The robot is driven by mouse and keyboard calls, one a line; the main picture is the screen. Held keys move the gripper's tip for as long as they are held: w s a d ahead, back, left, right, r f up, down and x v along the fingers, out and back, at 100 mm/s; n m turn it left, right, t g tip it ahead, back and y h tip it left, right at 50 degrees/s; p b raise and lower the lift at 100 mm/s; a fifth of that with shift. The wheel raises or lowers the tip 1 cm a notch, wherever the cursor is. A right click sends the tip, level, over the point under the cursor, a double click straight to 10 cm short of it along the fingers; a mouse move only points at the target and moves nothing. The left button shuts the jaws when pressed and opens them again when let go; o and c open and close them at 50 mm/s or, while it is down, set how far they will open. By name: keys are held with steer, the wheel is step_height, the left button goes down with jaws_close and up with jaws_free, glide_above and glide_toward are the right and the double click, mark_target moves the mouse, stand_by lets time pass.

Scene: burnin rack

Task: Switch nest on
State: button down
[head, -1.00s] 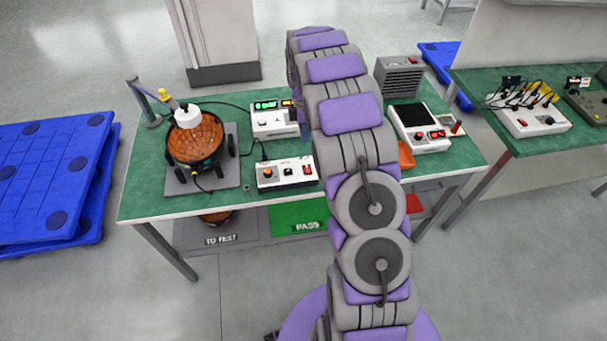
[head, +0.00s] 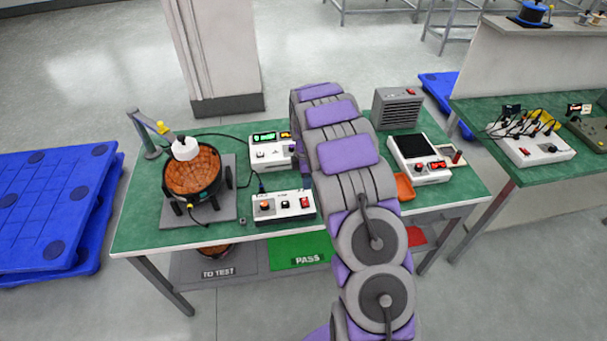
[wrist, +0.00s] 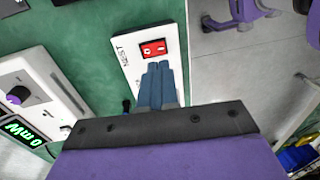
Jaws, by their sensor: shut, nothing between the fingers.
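The white nest box (head: 284,206) lies near the table's front edge in the head view, with an orange button, a black switch and a red rocker switch (head: 305,202). In the wrist view, the white box (wrist: 135,72) carries the label "NEST", and its red rocker (wrist: 153,49) sits just beyond my fingertips. My gripper (wrist: 160,66) is shut and empty, with its two blue fingers together over the box face. I cannot tell whether they touch the switch. In the head view my arm hides most of the gripper.
A white meter with a green display (head: 270,151) stands behind the nest box.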

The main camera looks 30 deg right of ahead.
mark_target(305, 204)
steer(key=f, duration=0.2)
steer(key=a+f+b, duration=0.1)
steer(key=f, duration=0.3)
steer(key=shift+s+a+f, duration=0.15)
steer(key=shift+s, duration=0.25)
steer(key=shift+a+f+b, duration=0.3)
steer(key=shift+f+b, duration=0.05)
steer(key=shift+f, duration=0.05)
steer(key=shift+d, duration=0.7)
steer(key=shift+s+a+f+p, duration=0.15)
steer(key=shift+p, duration=0.15)
steer(key=shift+a, duration=0.2)
steer(key=shift+w+d, duration=0.1)
steer(key=shift+w, duration=0.1)
